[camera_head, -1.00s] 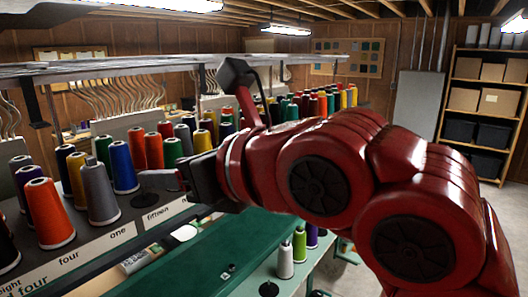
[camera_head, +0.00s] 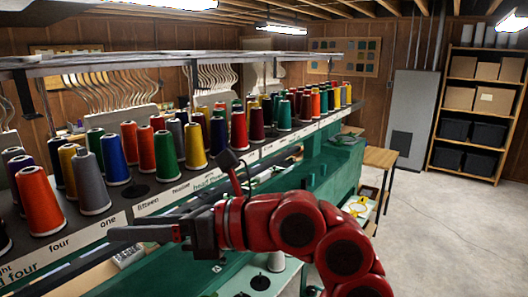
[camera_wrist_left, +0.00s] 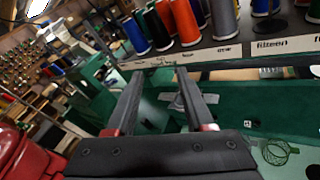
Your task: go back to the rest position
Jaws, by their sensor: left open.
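My left gripper (camera_head: 122,236) is in front of the thread shelf and below its label strip in the head view. Its fingers point left, and the red arm runs back to the lower right. In the left wrist view the two dark fingers (camera_wrist_left: 163,100) are apart with nothing between them. My right gripper is in neither view.
Cones of thread, among them an orange one (camera_head: 41,202) and a grey one (camera_head: 90,183), stand on the labelled shelf (camera_head: 135,208) above the gripper. A green cabinet (camera_head: 325,180) lies behind the arm. Free floor (camera_head: 430,235) is at the right, before a shelving rack (camera_head: 470,125).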

